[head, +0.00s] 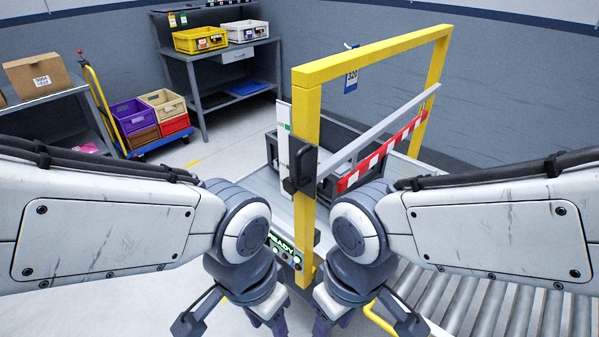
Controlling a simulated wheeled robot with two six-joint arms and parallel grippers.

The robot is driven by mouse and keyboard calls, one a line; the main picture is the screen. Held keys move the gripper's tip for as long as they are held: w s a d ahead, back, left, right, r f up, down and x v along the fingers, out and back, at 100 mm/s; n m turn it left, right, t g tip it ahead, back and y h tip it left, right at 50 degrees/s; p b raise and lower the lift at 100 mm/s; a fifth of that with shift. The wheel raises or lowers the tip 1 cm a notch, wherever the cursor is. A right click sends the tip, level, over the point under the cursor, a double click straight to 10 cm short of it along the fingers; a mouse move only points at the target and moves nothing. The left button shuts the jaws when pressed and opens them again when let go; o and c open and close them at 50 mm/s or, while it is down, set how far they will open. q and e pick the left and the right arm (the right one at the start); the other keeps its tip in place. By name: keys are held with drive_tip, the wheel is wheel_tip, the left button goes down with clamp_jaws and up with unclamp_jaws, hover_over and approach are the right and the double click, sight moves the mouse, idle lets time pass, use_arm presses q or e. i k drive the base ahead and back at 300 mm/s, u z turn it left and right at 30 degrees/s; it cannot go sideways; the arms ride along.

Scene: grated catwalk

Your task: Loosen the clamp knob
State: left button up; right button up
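A yellow gate frame (308,225) stands upright in front of me. I cannot tell whether this black part is the clamp knob; no other part is clearly a knob. My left gripper (268,316) points down at the bottom edge, left of the post. My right gripper (331,316) points down just right of it. Both are well below the black part. Their fingertips are cut off or hidden, so their opening does not show.
A grey bar and a red-and-white striped barrier (383,152) slope across the frame. A panel reading READY (281,247) is low by the post. Rollers (500,305) lie at right. A cart with crates (150,120) and a workbench (215,65) stand behind left.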

sight(288, 182)
drive_tip(key=k, duration=0.5)
drive_tip(key=z, duration=1.1)
drive_tip(key=i, duration=0.7)
drive_tip(key=u, duration=2.55)
